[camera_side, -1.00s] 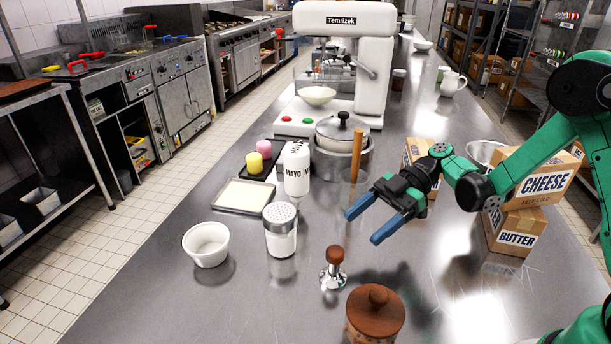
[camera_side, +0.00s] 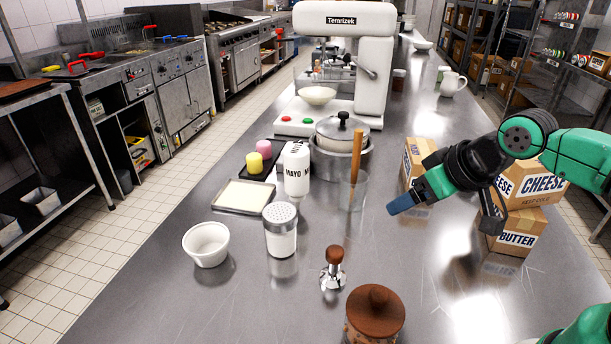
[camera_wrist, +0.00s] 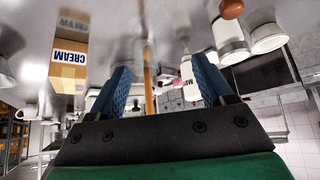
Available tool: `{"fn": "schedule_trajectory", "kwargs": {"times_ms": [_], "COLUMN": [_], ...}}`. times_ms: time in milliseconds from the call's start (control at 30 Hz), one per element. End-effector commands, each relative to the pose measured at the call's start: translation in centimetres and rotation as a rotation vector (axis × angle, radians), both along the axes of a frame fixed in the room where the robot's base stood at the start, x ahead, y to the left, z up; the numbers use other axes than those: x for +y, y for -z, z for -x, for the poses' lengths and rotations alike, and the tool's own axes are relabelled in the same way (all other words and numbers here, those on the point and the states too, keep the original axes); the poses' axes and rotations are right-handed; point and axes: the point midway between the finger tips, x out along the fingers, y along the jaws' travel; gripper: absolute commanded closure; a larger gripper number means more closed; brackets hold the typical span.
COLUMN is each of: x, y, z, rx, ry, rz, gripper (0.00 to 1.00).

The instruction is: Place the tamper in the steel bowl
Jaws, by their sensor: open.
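The tamper (camera_side: 333,268), with a brown wooden knob and a shiny metal base, stands upright on the steel counter in the side view, front of centre. In the wrist view, a brown knob at the top edge (camera_wrist: 231,8) looks like its handle. My gripper (camera_side: 406,203) is up and to the right of the tamper, clear of it and empty. The wrist view shows its blue fingers (camera_wrist: 161,80) apart.
A brown lidded jar (camera_side: 374,315) stands close in front of the tamper. A shaker (camera_side: 281,232), a white cup (camera_side: 207,244) and a glass with a wooden stick (camera_side: 353,190) stand nearby. Butter (camera_side: 515,232) and cheese (camera_side: 541,184) boxes stand right, beyond my arm.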

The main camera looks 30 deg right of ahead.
Motion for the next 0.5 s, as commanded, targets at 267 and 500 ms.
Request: {"fn": "schedule_trajectory", "kwargs": {"times_ms": [267,500], "x": [-0.01,0.17], "y": [-0.01,0.17], "z": [0.01,-0.24], "rx": [-0.002,0.026], "ry": [0.003,-0.027], "rz": [-0.001,-0.007], "gripper": [0.26,0.26]}}
